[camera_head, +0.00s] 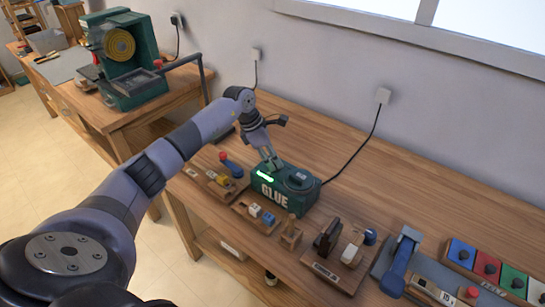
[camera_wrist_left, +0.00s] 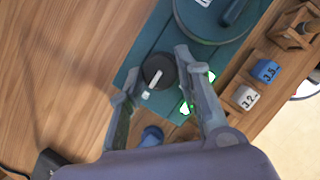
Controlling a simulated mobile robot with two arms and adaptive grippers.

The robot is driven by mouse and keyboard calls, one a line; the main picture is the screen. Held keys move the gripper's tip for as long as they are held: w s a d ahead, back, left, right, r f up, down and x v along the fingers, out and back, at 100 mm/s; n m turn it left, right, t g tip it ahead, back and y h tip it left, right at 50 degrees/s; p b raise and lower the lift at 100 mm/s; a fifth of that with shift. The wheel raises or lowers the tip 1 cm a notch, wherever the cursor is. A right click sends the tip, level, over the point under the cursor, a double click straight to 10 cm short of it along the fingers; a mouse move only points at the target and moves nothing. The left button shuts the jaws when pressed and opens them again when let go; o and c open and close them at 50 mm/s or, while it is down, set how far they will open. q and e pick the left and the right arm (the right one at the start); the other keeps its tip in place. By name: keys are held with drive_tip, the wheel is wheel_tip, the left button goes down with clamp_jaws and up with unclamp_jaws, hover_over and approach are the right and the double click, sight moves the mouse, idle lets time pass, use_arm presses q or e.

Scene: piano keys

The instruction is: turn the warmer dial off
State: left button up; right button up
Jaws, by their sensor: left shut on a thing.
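The green glue warmer (camera_head: 272,197), marked GLUE, sits on the wooden bench with its green light (camera_head: 265,176) lit; the light also shows in the left wrist view (camera_wrist_left: 186,108). Its black round dial (camera_wrist_left: 163,66) has a white pointer line, slanted in the left wrist view. My left gripper (camera_head: 273,164) is over the left end of the warmer and hides the dial in the head view. In the left wrist view my left gripper (camera_wrist_left: 157,62) has one finger on each side of the dial, shut on it. My right gripper is out of view.
A round dark lid (camera_head: 300,178) tops the warmer's right part. Wooden holders with blue and white blocks (camera_head: 255,210) stand in front, and several tools and colored blocks (camera_head: 462,250) lie to the right. A cord runs behind to the wall outlet (camera_head: 382,96).

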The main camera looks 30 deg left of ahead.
use_arm(q)
drive_tip(key=c, duration=0.4)
drive_tip(key=shift+n, duration=0.4)
drive_tip(key=n+t+y, duration=0.1)
drive_tip(key=n, duration=0.2)
drive_tip(key=shift+s+d+n, duration=0.1)
drive_tip(key=shift+d+n, duration=0.05)
drive_tip(key=shift+n, duration=0.25)
drive_tip(key=n+y, duration=0.1)
drive_tip(key=n, duration=0.2)
drive_tip(key=shift+d+n+t+y, duration=0.15)
drive_tip(key=shift+n+t+y, duration=0.15)
drive_tip(key=shift+t+y, duration=0.1)
drive_tip(key=n+y+b, duration=0.1)
drive_tip(key=n, duration=0.1)
drive_tip(key=n+y+b, duration=0.1)
drive_tip(key=n, duration=0.2)
drive_tip(key=shift+d, duration=0.2)
drive_tip(key=shift+d+n+g+y+b, duration=0.1)
drive_tip(key=shift+n+g+y+b, duration=0.35)
drive_tip(key=shift+n, duration=0.7)
drive_tip(key=shift+n+g+y+b, duration=0.1)
drive_tip(key=shift+n+y+b, duration=0.15)
drive_tip(key=shift+n+b, duration=0.65)
drive_tip(key=shift+n, duration=0.45)
